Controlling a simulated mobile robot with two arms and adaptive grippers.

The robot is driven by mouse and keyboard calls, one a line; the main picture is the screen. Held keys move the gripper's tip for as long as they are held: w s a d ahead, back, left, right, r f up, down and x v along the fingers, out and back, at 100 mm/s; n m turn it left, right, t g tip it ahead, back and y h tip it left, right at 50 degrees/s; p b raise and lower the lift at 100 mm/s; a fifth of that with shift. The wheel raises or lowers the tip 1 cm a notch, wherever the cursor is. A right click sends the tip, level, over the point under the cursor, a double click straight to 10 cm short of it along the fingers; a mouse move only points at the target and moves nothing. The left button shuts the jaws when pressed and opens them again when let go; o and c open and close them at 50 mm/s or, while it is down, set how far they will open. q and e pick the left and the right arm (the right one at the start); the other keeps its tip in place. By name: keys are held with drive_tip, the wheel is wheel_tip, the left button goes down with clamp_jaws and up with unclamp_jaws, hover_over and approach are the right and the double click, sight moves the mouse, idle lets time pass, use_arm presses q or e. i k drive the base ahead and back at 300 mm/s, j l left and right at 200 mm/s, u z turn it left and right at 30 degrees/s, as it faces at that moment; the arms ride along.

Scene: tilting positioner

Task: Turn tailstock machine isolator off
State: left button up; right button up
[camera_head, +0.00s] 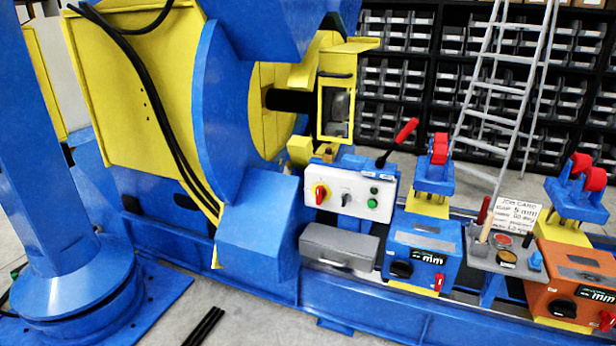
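A white control panel (348,194) faces me on the blue machine. At its left end is a red rotary isolator handle on a yellow plate (320,193). The handle looks roughly upright, but its markings are too small to read. To its right are a small grey selector switch (346,199) and green buttons (373,203). Nothing touches the isolator. Neither of my grippers shows in this view.
A grey drawer box (339,248) sits below the panel, and a red-handled lever (398,142) rises behind it. A blue box (423,253) and an orange box (577,285) stand to the right. A blue column (45,150) stands at left.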

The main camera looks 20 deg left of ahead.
sight(321, 192)
drive_tip(key=i+j, duration=0.85)
drive_tip(key=j, duration=0.2)
drive_tip(key=i+j, duration=0.4)
drive_tip(key=i+j+z, duration=0.1)
drive_tip(key=i+j, duration=0.3)
drive_tip(key=j, duration=0.25)
